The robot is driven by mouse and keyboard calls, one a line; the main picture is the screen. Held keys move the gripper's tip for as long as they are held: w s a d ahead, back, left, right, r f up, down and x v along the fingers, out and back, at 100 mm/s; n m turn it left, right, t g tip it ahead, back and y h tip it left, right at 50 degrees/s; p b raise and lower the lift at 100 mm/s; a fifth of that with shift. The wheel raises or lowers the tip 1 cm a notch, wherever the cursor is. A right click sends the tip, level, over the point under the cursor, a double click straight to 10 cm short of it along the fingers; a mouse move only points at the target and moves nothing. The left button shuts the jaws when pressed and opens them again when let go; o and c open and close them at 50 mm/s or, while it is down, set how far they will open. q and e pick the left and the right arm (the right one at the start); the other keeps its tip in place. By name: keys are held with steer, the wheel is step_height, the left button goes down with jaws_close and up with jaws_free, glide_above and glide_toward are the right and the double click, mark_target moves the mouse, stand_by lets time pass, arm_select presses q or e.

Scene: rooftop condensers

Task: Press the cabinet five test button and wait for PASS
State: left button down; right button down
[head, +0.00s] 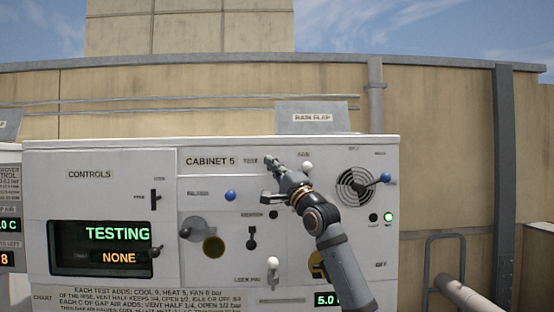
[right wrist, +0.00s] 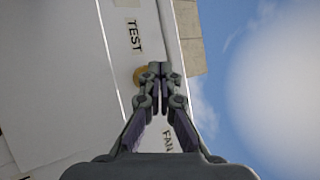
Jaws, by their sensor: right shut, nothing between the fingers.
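Cabinet 5 (head: 195,230) is a white panel. Its display (head: 100,246) reads TESTING in green and NONE in orange. The yellowish round test button (right wrist: 138,76) shows beside the TEST label in the right wrist view, partly covered by my fingertips. My right gripper (head: 270,161) is shut and empty, with its tips at the TEST label on the panel's upper part. It also shows in the right wrist view (right wrist: 160,72), tips at the button; I cannot tell if they touch it. In the head view the gripper hides the button. My left gripper is not in view.
A blue-knobbed filter control (head: 230,196), a white fan knob (head: 308,167) and a blue knob (head: 385,178) by the round vent (head: 356,188) stick out near my right arm. A green light (head: 389,217) is lit. A rain flap (head: 318,118) stands on top.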

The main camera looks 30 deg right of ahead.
steer(key=s+a+b, duration=0.1)
steer(key=s+b, duration=0.1)
steer(key=s+a+b, duration=0.1)
steer(key=s+b, duration=0.1)
steer(key=shift+a+b, duration=0.2)
steer(key=shift+b, duration=0.1)
stand_by(1.0)
